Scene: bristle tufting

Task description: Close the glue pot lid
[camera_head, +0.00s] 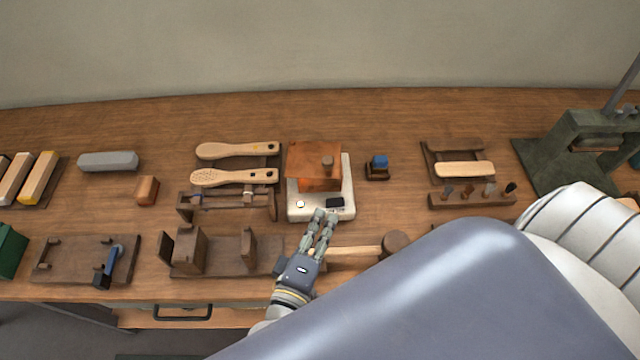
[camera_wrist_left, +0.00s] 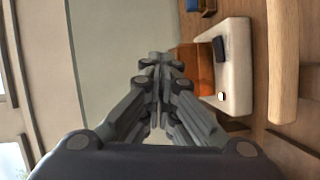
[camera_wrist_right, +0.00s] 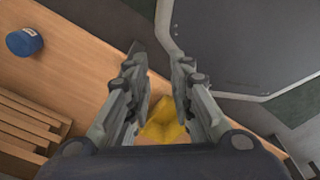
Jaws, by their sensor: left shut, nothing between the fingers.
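The copper-coloured glue pot (camera_head: 319,185) sits on a white heater base (camera_head: 308,213) in the middle of the bench. Its brown lid (camera_head: 304,154) with a small knob (camera_head: 327,160) shows on top; I cannot tell how far open it stands. The left wrist view shows part of the pot (camera_wrist_left: 205,67) and the base (camera_wrist_left: 238,70). My left gripper (camera_head: 325,213) is shut and empty, its fingertips over the base's front edge, in front of the pot. My right gripper (camera_wrist_right: 158,80) is open, seen only in its wrist view, away from the pot.
A wooden mallet (camera_head: 355,256) lies just right of my left gripper. Two brush handles (camera_head: 235,150) lie left of the pot, and a small blue-topped block (camera_head: 378,163) stands right of it. A yellow object (camera_wrist_right: 166,122) shows below my right gripper.

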